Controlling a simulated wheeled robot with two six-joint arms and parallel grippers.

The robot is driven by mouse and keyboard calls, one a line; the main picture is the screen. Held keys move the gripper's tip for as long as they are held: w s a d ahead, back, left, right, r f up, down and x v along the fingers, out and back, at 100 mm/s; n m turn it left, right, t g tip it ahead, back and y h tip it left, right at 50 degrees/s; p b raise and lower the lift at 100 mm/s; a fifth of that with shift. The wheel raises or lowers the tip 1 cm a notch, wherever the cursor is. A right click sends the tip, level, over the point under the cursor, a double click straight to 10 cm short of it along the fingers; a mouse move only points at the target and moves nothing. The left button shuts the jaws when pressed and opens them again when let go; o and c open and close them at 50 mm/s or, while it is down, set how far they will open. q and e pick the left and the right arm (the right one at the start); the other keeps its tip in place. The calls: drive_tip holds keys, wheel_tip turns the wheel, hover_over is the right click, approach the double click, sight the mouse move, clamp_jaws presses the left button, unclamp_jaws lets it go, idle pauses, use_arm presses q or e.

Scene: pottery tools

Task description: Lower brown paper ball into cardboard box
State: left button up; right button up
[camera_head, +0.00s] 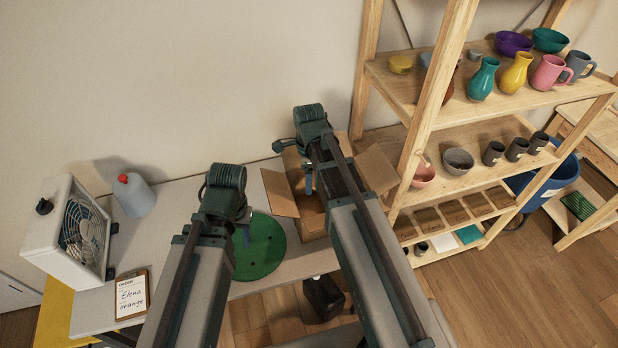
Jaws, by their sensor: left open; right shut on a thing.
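The open cardboard box (283,193) stands on the grey table with its flaps spread. My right gripper (308,183) is at the box's opening, largely hidden behind its own wrist and arm. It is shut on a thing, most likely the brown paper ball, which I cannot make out. How deep it is in the box I cannot tell. My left gripper (246,232) is open above the green round disc (262,248), left of the box, partly hidden by its arm.
On the table (180,200) are a white fan heater (75,235), a grey bottle with a red top (133,194) and a clipboard (132,295). A wooden shelf (440,100) with vases, mugs and bowls stands close to the box's right. A dark container (323,297) sits below the table.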

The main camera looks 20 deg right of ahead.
use_arm(q)
drive_tip(key=shift+f+b, duration=4.7)
drive_tip(key=shift+f, duration=0.2)
use_arm(e)
drive_tip(key=shift+f, duration=4.9)
use_arm(q)
drive_tip(key=shift+f+b, duration=2.45)
use_arm(e)
drive_tip(key=shift+f, duration=2.45)
drive_tip(key=o, duration=1.3)
use_arm(q)
drive_tip(key=shift+r, duration=0.2)
use_arm(e)
drive_tip(key=shift+r, duration=0.15)
use_arm(q)
wheel_tip(320, 180, up, 14)
drive_tip(key=p, duration=1.4)
drive_tip(key=shift+f, duration=0.25)
use_arm(e)
wheel_tip(320, 180, up, 14)
drive_tip(key=shift+f, duration=0.2)
